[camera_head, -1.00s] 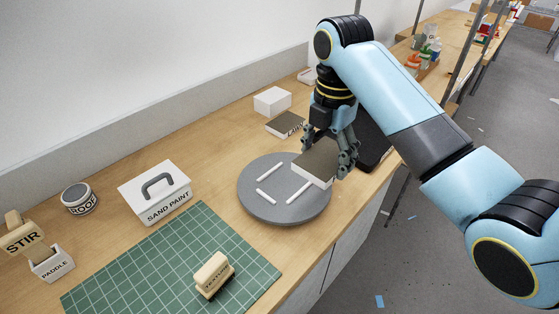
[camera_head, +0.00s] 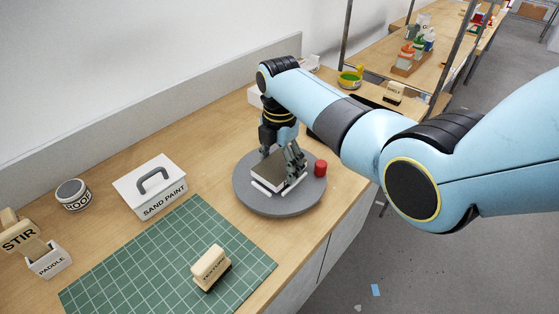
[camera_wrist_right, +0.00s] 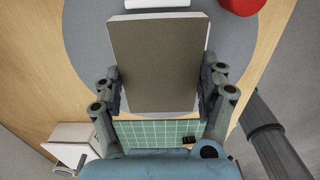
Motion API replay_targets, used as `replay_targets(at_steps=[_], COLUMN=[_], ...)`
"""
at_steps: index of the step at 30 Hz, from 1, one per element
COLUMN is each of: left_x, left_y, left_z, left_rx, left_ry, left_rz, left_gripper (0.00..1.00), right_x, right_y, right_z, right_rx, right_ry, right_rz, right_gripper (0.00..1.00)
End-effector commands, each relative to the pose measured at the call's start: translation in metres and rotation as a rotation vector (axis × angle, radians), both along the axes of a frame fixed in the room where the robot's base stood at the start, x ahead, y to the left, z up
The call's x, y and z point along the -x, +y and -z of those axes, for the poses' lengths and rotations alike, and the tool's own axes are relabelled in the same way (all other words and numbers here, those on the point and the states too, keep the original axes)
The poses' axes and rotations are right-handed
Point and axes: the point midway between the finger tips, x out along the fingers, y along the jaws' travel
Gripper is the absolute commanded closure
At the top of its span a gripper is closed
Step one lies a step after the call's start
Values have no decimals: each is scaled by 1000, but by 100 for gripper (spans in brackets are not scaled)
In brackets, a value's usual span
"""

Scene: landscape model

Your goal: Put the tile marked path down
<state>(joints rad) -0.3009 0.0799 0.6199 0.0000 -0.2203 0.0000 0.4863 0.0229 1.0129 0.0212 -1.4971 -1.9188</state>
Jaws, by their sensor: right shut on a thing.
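A flat tile (camera_head: 281,170) with a brown-grey top and pale sides is between the fingers of my right gripper (camera_head: 282,161). No lettering shows on it, so I cannot read its mark. The tile lies level, low over the round grey turntable (camera_head: 248,203); whether it touches the surface or the white strips is unclear. A white strip (camera_head: 261,188) shows on the turntable at the tile's near side. In the right wrist view the tile (camera_wrist_right: 158,62) sits between both fingers, with the turntable (camera_wrist_right: 85,30) behind it. My left gripper is out of view.
A red cylinder (camera_head: 320,168) stands at the turntable's right edge, close to my right gripper. A sand paint box (camera_head: 155,193), a round roof tin (camera_head: 72,194), a paddle holder (camera_head: 49,262) and a green mat (camera_head: 150,265) with a texture block (camera_head: 211,267) lie left and in front.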

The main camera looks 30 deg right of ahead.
Motion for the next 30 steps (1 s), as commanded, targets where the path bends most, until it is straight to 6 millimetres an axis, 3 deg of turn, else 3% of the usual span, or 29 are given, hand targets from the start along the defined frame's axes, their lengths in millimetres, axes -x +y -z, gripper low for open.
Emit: replay_targets(at_steps=[17,18,23,30], left_x=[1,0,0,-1], left_y=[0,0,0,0], left_z=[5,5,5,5], left_rx=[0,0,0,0], left_ry=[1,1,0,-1], left_rz=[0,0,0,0], left_gripper=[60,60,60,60], right_x=[0,0,0,0], right_y=[0,0,0,0], right_z=[12,12,12,11], right_rx=[0,0,0,0], right_ry=[0,0,0,0], right_rz=[0,0,0,0], right_gripper=[62,24,3,2])
